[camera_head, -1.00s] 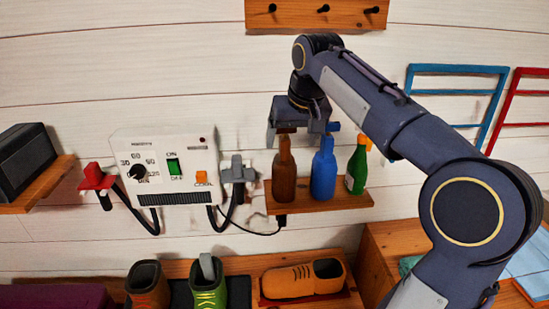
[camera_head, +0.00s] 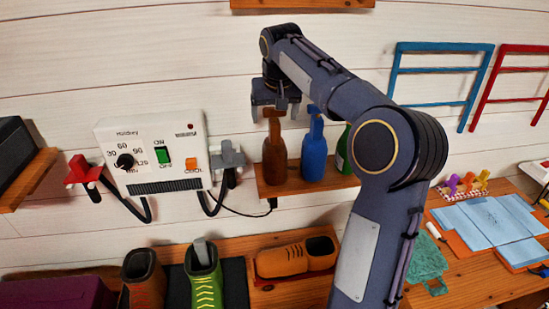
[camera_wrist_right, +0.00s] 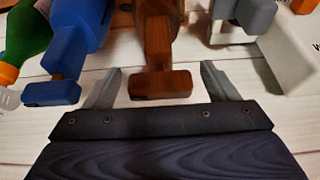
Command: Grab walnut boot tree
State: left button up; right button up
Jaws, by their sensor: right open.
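The walnut boot tree (camera_head: 275,158) is the dark brown wooden piece standing upright at the left end of a small wall shelf (camera_head: 312,186). Its handle also shows in the right wrist view (camera_wrist_right: 160,85). My right gripper (camera_head: 274,108) is open at the top of the boot tree. In the right wrist view its two fingers (camera_wrist_right: 159,78) stand on either side of the handle, with gaps at both sides. My left gripper is not in view.
A blue boot tree (camera_head: 314,155) stands close to the right of the walnut one, with a green bottle-like piece (camera_head: 343,150) beyond it. A white dial unit (camera_head: 155,158) hangs to the left. Boots (camera_head: 203,275) and a brown shoe (camera_head: 292,259) sit below.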

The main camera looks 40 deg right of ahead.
jog(key=c, duration=1.6)
jog(key=shift+r, duration=0.15)
